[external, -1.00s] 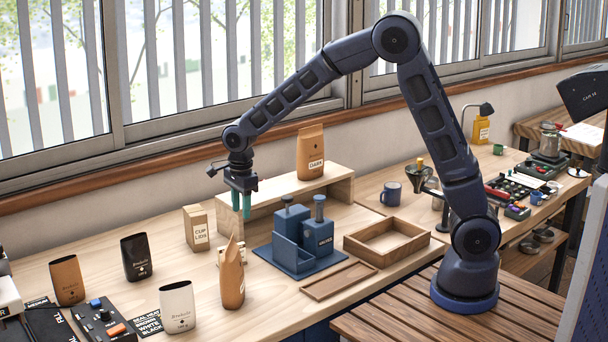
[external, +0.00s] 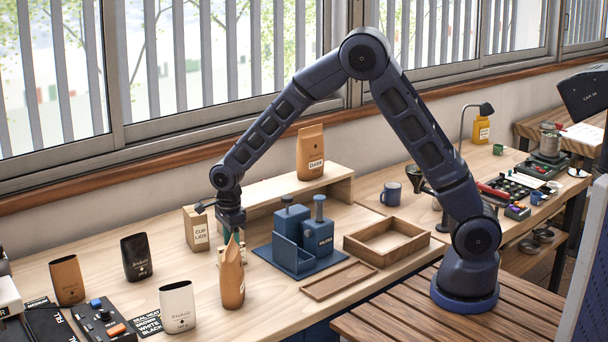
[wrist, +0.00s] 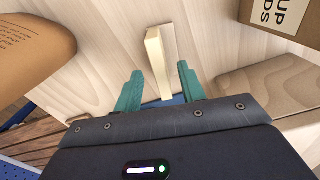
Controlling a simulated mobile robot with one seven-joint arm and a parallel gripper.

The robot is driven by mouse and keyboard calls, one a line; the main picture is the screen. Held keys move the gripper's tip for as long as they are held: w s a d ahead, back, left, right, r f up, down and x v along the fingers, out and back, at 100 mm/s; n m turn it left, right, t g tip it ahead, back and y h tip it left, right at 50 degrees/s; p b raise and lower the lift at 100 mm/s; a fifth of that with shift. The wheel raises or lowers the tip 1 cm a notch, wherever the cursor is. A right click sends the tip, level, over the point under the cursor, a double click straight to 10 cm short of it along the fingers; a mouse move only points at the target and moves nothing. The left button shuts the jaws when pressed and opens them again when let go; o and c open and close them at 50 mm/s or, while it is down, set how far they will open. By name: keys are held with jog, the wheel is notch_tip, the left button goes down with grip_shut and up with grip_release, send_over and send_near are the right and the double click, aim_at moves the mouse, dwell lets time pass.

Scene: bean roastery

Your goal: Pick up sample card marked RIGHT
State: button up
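A cream, thin upright piece (wrist: 156,60), likely the sample card, stands on the table in the wrist view. I see its narrow top edge and a side, and no RIGHT marking is readable. My gripper (wrist: 160,69) points down with its two teal fingers apart, one on each side of the piece, with gaps showing.
The orange-brown bag also shows close by in the wrist view (wrist: 30,50). A CUP LIDS box (external: 196,230) stands behind left, beside a wooden riser (external: 342,188). A blue caddy (external: 296,258) and a wooden tray (external: 386,258) are to the right.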

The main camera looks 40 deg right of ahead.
notch_tip(320, 180, down, 4)
jog(key=shift+f, duration=0.2)
jog(key=shift+c, duration=0.4)
grip_shut()
jog(key=shift+r, duration=0.1)
